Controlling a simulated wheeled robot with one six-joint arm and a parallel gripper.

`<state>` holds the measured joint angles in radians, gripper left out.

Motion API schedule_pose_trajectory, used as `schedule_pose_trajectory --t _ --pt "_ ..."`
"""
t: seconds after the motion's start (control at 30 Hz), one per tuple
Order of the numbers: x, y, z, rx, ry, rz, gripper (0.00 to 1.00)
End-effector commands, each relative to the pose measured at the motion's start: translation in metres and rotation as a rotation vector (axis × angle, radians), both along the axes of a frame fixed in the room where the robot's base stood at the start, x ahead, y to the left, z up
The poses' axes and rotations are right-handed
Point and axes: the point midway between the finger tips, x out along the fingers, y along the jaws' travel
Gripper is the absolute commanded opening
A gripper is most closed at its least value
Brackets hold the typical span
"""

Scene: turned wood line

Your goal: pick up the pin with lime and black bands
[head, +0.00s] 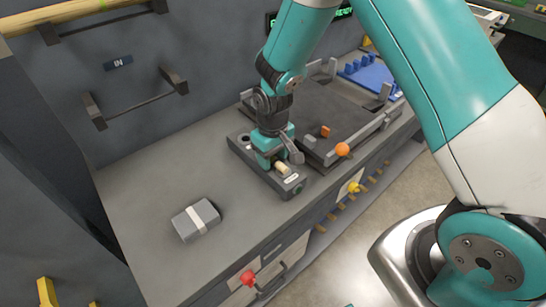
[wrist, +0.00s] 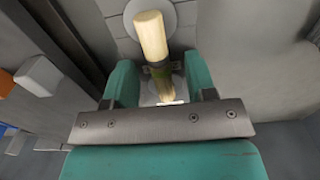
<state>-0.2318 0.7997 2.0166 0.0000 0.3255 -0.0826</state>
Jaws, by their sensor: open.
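The fingers are open, with a gap visible on each side of the pin.
A large dark tray (head: 335,108) with raised rails stands right behind the rack. A grey block with a pale strap (head: 196,220) lies on the bench at front left.

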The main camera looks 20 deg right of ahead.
Motion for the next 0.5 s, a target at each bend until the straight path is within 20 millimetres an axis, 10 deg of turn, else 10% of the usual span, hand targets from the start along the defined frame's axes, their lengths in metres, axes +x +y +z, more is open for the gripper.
schedule_pose_trajectory --t 0.17,0.37,0.5 --pt "0.0002 0.0001 -0.0003 0.0 -0.001 0.0 0.51" --pt "0.0001 0.0 -0.0001 0.0 0.0 0.0 0.05" --pt "0.0 0.0 -0.0001 0.0 0.0 0.0 0.0"
